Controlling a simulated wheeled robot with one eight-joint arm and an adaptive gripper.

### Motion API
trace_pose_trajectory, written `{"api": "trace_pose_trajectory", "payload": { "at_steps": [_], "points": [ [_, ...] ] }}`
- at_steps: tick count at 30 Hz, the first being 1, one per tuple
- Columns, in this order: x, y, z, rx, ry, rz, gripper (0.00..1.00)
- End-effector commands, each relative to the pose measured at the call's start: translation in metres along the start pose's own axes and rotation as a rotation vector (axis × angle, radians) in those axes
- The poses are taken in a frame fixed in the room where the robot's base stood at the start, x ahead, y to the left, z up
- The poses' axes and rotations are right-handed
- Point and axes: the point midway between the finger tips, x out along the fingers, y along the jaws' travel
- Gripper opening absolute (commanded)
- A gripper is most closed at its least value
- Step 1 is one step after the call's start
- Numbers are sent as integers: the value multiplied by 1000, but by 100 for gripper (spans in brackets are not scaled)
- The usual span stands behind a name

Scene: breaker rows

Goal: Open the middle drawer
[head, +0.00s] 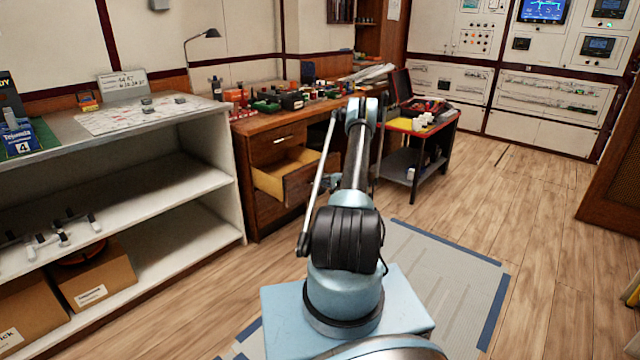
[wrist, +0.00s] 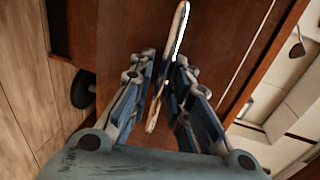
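The brown wooden desk's middle drawer (head: 306,184) stands well pulled out, its pale inside showing. The drawer above it is closed. In the wrist view the brown drawer front (wrist: 225,40) fills the upper middle, with a long shiny metal handle (wrist: 180,28) running across it. My gripper (wrist: 165,60) has one finger on each side of this handle, close against it, and looks shut on it. In the head view my arm hides part of the desk and the gripper is mostly hidden.
A grey shelf unit (head: 225,170) stands left of the desk. A small black cart with a yellow top (head: 402,124) stands to the right. Small items crowd the desktop. The wooden floor (head: 540,190) on the right is clear.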

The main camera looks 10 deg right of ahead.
Motion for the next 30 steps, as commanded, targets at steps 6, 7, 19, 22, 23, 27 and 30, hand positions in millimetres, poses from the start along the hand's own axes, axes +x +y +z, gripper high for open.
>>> {"api": "trace_pose_trajectory", "payload": {
  "at_steps": [6,7,19,22,23,27,30],
  "points": [
    [-19,0,-1,1,3,0,17],
    [-24,0,-1,1,3,0,17],
    [-97,1,0,1,1,1,17],
    [-108,1,0,1,0,1,17],
    [-111,1,0,1,0,1,17],
    [-118,1,1,1,-1,1,17],
    [-119,1,1,1,-2,1,17]
  ]
}}
